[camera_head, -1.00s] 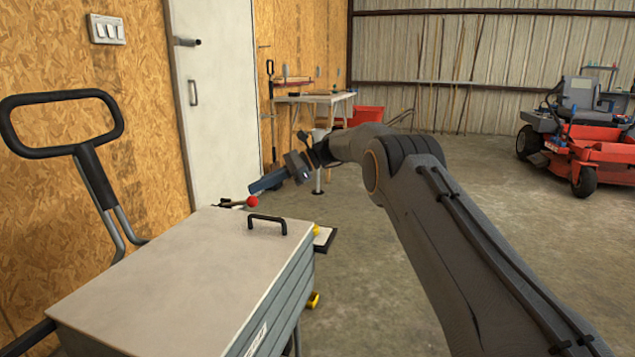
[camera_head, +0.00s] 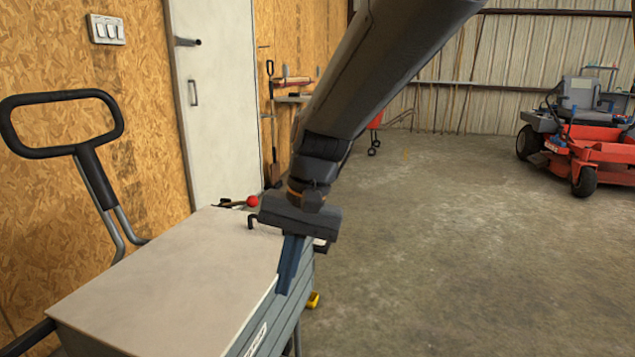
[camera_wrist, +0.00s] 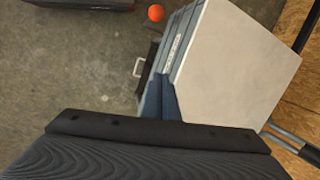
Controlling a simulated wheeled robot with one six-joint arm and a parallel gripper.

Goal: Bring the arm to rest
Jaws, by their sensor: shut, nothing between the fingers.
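My gripper (camera_head: 290,266) hangs pointing down in the head view, at the right edge of the grey tool cart (camera_head: 165,280). Its blue-grey fingers are together with nothing between them. The arm comes down to it from the upper right. In the wrist view the fingers (camera_wrist: 159,98) show just beside the cart's pale top (camera_wrist: 232,75). I cannot tell whether they touch the cart.
A black push handle (camera_head: 84,150) rises at the cart's left. A red-knobbed lever (camera_head: 252,201) lies at its far edge. A white door (camera_head: 213,90) and wooden wall stand behind. A red mower (camera_head: 590,145) is at the far right. The concrete floor (camera_head: 450,260) between is clear.

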